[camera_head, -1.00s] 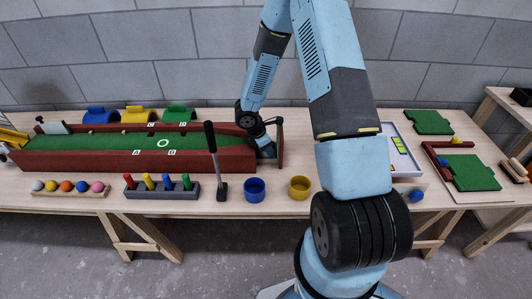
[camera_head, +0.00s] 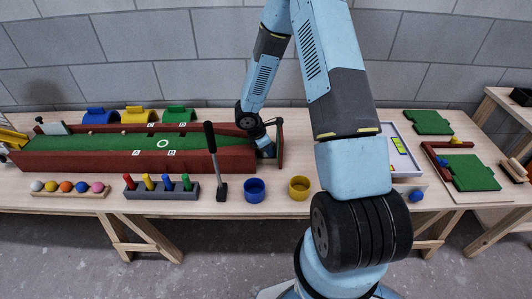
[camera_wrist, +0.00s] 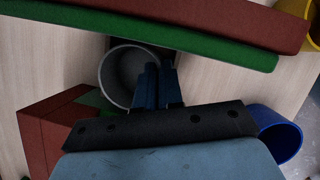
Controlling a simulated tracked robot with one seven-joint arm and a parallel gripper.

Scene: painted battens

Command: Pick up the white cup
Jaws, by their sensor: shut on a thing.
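The white cup (camera_wrist: 106,86) shows in the wrist view with its round open mouth towards the camera; it looks grey in shadow. My gripper (camera_wrist: 160,84) is shut on its right-hand wall, with its dark blue fingers overlapping the rim. In the head view my gripper (camera_head: 267,151) is low at the right end of the long green-floored red trough. I cannot make out the cup in the head view. Whether it touches the surface below is unclear.
A blue cup (camera_head: 255,190) and a yellow cup (camera_head: 299,188) stand at the front edge. A black-handled tool (camera_head: 211,150) stands upright left of them. The trough's red wall (camera_head: 110,159) runs left. A peg block (camera_head: 160,191) and ball rack (camera_head: 70,190) sit in front.

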